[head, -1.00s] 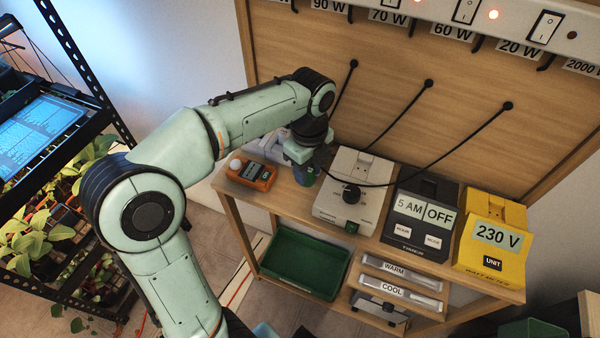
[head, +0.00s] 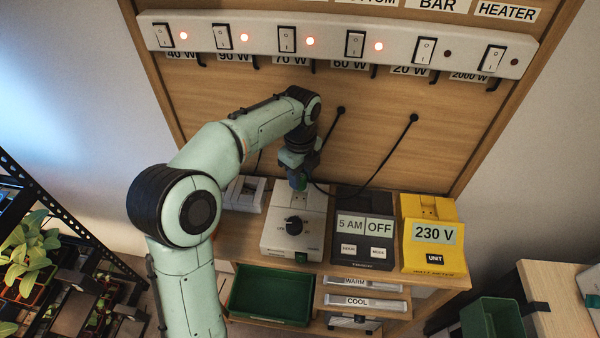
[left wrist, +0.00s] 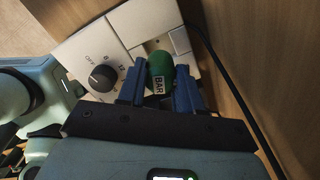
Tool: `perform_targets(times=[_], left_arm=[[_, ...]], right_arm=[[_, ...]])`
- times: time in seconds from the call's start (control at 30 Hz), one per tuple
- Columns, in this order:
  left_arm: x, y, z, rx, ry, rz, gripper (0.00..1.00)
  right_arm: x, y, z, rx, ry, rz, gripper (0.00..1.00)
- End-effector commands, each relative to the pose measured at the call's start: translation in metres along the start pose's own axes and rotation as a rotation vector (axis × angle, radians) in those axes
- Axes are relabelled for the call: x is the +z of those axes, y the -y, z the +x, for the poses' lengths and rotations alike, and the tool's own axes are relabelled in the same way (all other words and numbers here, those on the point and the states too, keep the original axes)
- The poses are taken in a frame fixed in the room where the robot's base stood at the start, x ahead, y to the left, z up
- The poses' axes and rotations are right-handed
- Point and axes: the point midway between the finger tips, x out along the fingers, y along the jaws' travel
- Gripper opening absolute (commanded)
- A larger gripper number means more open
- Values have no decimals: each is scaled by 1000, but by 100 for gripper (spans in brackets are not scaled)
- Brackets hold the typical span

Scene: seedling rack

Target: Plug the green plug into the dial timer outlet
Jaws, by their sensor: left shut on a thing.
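The dial timer (head: 285,240) is a pale box with a black dial, standing on the wooden bench. In the left wrist view its dial (left wrist: 103,78) and pale top (left wrist: 92,45) show. My left gripper (head: 297,183) is over the timer's back part, its blue fingers (left wrist: 158,88) shut on the green plug (left wrist: 160,68). The plug carries a "BAR" label and sits in front of the timer's outlet area. The plug hides the socket holes, so I cannot tell whether its pins touch or enter them. My right gripper is not in view.
Beside the timer stand a black digital timer (head: 364,246) and a yellow watt meter (head: 433,250). A white socket block (head: 243,194) is to the left. Black cords run from the back panel (head: 390,150). A green bin (head: 270,294) sits below.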

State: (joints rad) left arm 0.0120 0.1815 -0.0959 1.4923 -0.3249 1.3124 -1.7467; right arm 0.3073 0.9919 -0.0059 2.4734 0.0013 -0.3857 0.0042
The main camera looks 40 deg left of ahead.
Motion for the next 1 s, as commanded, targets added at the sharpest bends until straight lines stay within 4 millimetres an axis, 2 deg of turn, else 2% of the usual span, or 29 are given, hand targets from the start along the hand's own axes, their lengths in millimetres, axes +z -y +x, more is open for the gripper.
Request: perform_targets(times=[0.3,0.5,0.93,0.97,1.0], left_arm=[[0,-1,28,2,0,0,3],[0,0,41,0,0,0,3],[0,0,46,-1,0,0,3],[0,0,46,-1,0,0,44],[0,0,46,-1,0,0,57]], right_arm=[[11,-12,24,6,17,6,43],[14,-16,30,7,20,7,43],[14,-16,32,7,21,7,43],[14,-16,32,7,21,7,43],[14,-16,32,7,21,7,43]])
